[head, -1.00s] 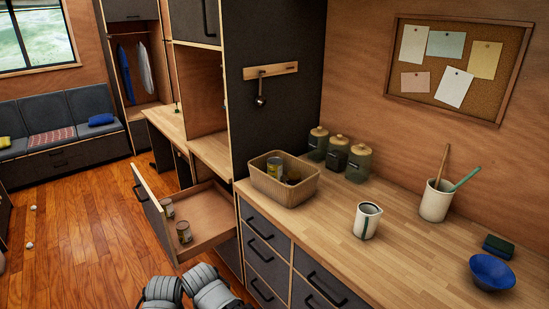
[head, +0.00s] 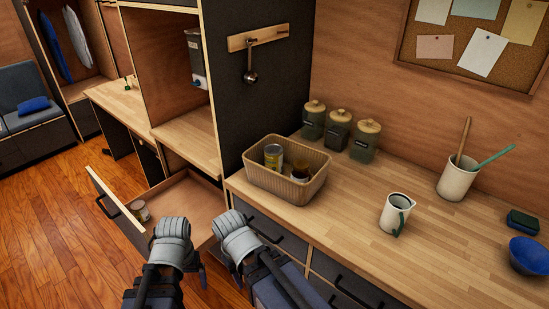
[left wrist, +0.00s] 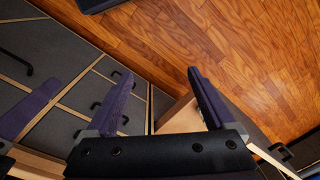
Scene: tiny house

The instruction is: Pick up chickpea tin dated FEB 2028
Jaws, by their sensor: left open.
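One small tin (head: 140,211) stands in the open drawer (head: 187,194) in the head view; my left arm covers part of the drawer. Another tin (head: 273,156) with a yellowish label is in the woven basket (head: 286,187) on the counter. No date is readable on either, and I cannot tell which is chickpea. My left gripper (left wrist: 160,76) is open and empty in the left wrist view, its fingers near the drawer's wooden edge. Part of what looks like my right gripper shows at that view's left edge; its jaws are not clear.
A dark jar (head: 300,170) shares the basket. Three lidded canisters (head: 337,131), a white jug (head: 396,214), a utensil crock (head: 457,178) and a blue bowl (head: 530,252) stand on the counter (head: 345,205). Clear floor (head: 50,225) lies left of the drawer.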

